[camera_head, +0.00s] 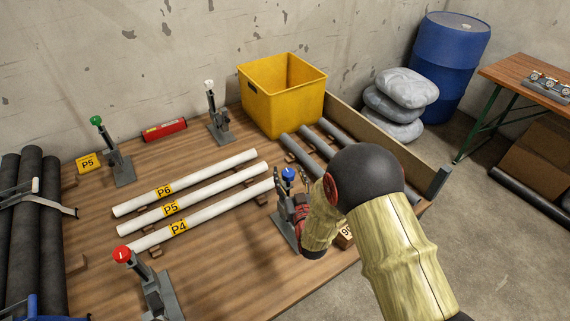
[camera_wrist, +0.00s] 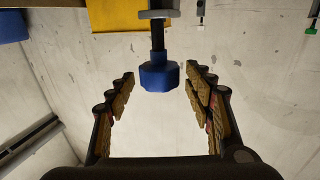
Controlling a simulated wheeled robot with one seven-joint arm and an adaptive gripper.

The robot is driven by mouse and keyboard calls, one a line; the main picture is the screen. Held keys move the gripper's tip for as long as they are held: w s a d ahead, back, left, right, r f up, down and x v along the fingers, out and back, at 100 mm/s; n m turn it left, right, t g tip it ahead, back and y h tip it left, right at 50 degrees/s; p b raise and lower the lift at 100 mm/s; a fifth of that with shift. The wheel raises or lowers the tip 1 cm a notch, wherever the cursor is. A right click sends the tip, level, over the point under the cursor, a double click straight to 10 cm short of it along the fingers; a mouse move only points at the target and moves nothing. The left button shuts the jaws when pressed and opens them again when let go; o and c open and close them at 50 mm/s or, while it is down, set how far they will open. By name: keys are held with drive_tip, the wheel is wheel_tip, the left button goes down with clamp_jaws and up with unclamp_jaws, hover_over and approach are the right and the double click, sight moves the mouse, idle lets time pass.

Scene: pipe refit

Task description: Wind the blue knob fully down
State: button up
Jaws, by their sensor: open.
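The blue knob (camera_head: 289,174) tops a grey clamp stand (camera_head: 284,232) near the right front of the wooden bench. In the wrist view the blue knob (camera_wrist: 159,75) sits on a dark threaded stem, between and just beyond the fingertips. My gripper (camera_head: 297,190) is at the stand, with fingers around the knob's level. In the wrist view my gripper (camera_wrist: 163,85) is open, one finger on each side, with visible gaps to the knob. My wrist and arm hide part of the stand in the head view.
White pipes (camera_head: 190,193) lie left of the stand. Other stands carry a red knob (camera_head: 122,254), a green knob (camera_head: 97,121) and a white knob (camera_head: 209,84). Black pipes (camera_head: 30,210) are at far left.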

drive_tip(key=shift+b+x, duration=0.6)
drive_tip(key=shift+x, duration=2.1)
drive_tip(key=c, duration=0.3)
drive_tip(key=c, duration=1)
